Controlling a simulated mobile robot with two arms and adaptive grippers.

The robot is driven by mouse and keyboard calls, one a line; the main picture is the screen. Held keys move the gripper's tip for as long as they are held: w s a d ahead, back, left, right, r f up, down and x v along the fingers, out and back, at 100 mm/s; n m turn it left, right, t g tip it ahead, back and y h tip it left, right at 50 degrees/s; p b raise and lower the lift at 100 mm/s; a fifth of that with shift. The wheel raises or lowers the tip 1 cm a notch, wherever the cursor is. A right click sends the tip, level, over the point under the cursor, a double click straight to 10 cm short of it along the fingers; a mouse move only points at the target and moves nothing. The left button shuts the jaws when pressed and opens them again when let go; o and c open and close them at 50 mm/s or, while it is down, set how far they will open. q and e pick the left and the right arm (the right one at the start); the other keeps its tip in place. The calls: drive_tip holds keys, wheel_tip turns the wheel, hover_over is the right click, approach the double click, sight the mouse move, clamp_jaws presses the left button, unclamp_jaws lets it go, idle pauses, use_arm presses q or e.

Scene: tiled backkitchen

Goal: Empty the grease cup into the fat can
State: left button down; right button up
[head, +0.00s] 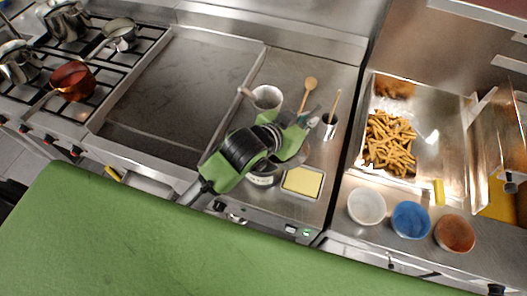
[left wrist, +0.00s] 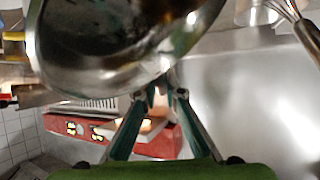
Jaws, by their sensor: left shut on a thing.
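My left gripper (head: 308,122) reaches in over the steel counter right of the griddle. In the left wrist view its teal fingers (left wrist: 160,88) are shut at the edge of a shiny metal cup (left wrist: 95,45), which looks tilted and fills the upper left. In the head view the held cup is hard to make out against the gripper. A round can (head: 262,181) stands under my wrist, mostly hidden, and may be the fat can. A pale open vessel with a side handle (head: 267,97) stands behind the gripper.
A utensil pot (head: 328,128) with a wooden handle stands close right of the gripper. A yellow-filled tray (head: 303,181) lies in front. The griddle (head: 180,85) is bare. Right are fries (head: 390,142) and white (head: 366,206), blue (head: 411,219) and orange (head: 455,233) bowls.

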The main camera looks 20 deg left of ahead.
use_arm(q)
drive_tip(key=a+n+h, duration=0.1)
drive_tip(key=a+h, duration=0.1)
drive_tip(key=a, duration=0.1)
drive_tip(key=shift+r+n, duration=0.35)
drive_tip(key=shift+n, duration=0.05)
drive_tip(key=shift+a+f+t, duration=0.1)
drive_tip(key=shift+a+t, duration=0.1)
drive_tip(key=shift+t, duration=0.1)
idle(0.3)
drive_tip(key=shift+a+n+h, duration=0.1)
drive_tip(key=shift+n+h, duration=0.2)
drive_tip(key=shift+h, duration=0.1)
